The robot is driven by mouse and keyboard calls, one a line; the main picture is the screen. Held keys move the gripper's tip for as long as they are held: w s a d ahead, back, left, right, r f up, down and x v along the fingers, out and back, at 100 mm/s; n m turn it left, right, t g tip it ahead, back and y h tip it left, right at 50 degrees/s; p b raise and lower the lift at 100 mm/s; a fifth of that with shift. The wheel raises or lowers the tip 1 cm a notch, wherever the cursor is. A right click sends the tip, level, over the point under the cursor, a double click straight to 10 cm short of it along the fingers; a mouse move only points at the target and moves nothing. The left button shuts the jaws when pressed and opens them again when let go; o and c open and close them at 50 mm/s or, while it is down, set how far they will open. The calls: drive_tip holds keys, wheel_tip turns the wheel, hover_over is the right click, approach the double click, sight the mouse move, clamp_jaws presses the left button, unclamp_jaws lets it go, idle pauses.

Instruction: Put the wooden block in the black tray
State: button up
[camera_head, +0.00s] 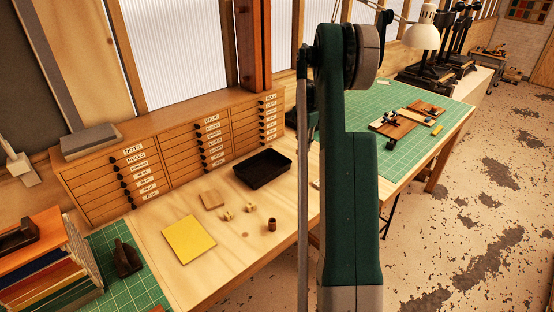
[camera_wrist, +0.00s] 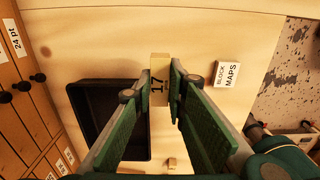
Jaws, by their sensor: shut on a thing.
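A pale wooden block (camera_wrist: 159,62) marked "17" is between the fingertips of my gripper (camera_wrist: 160,88) in the wrist view. The fingers are shut on its two sides. The black tray (camera_head: 262,168) is an open, empty-looking rectangle on the wooden bench in front of the drawers. In the wrist view the black tray (camera_wrist: 90,92) lies left of the block, partly hidden by my left finger. The block appears beside the tray's right edge; its height above the bench is hard to tell. In the head view my arm hides the gripper and the block.
A yellow sheet (camera_head: 188,239), a square wooden piece (camera_head: 212,199), small wooden pieces (camera_head: 227,215) and a brown cylinder (camera_head: 272,225) lie left of my arm. Drawers (camera_head: 165,160) stand behind the tray.

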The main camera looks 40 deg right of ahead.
hover_over(263, 171)
drive_tip(key=shift+a+r+b, duration=0.1)
drive_tip(key=shift+r+b, duration=0.25)
drive_tip(key=shift+b, duration=0.05)
drive_tip(key=shift+f, duration=0.1)
drive_tip(key=shift+f, duration=3.05)
drive_tip(key=shift+f+p, duration=0.35)
drive_tip(key=shift+f, duration=1.5)
drive_tip(key=shift+f, duration=0.2)
drive_tip(key=o, duration=0.8)
drive_tip(key=shift+r, duration=0.25)
